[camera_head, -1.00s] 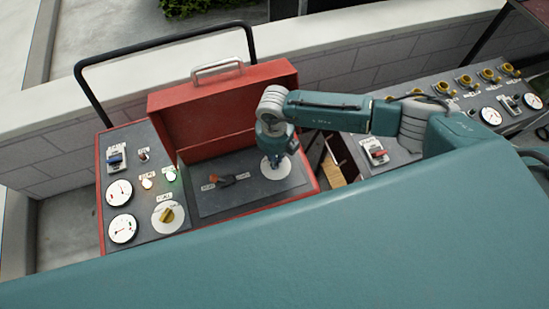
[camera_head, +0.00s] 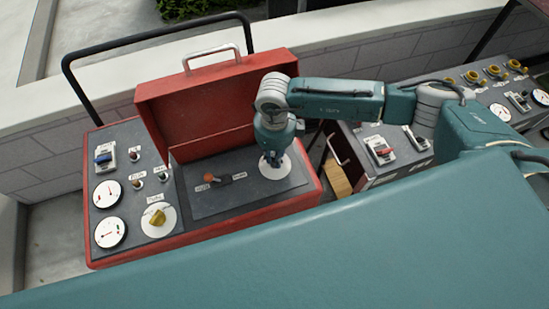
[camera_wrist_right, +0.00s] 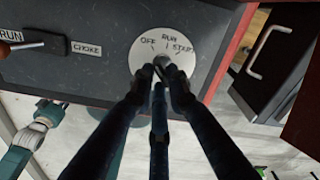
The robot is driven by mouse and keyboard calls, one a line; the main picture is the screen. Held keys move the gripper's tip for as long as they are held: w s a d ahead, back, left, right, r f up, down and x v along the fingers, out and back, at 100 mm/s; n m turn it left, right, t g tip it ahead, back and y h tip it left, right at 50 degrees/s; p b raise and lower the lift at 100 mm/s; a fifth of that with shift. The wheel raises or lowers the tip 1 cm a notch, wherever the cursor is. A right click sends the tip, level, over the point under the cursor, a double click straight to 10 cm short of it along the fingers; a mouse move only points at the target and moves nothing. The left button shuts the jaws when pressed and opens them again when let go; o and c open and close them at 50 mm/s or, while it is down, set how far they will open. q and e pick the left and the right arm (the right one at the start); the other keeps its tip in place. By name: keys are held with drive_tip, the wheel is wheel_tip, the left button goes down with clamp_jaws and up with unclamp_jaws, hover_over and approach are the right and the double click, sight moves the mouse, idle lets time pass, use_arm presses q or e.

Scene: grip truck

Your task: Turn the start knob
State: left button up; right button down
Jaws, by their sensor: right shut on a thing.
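The start knob sits on a round white dial (camera_wrist_right: 163,55) marked OFF, RUN and START in the right wrist view. In the head view this dial (camera_head: 284,170) is at the right end of the dark panel inside the open red box. My right gripper (camera_head: 274,161) reaches down onto the dial from above. In the wrist view the right gripper's dark fingers (camera_wrist_right: 161,72) are shut on the knob at the dial's centre and largely hide it. I cannot tell exactly which mark the knob points at. My left gripper's fingers do not show.
A run/choke lever (camera_head: 220,178) lies left of the dial. The raised red lid (camera_head: 205,110) stands behind. Another control panel (camera_head: 395,150) stands to the right.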

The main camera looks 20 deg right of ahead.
drive_tip(key=shift+w+r, duration=0.1)
idle(0.5)
drive_tip(key=c, duration=1.7)
unclamp_jaws()
wheel_tip(320, 180, up, 8)
drive_tip(key=shift+f, duration=0.25)
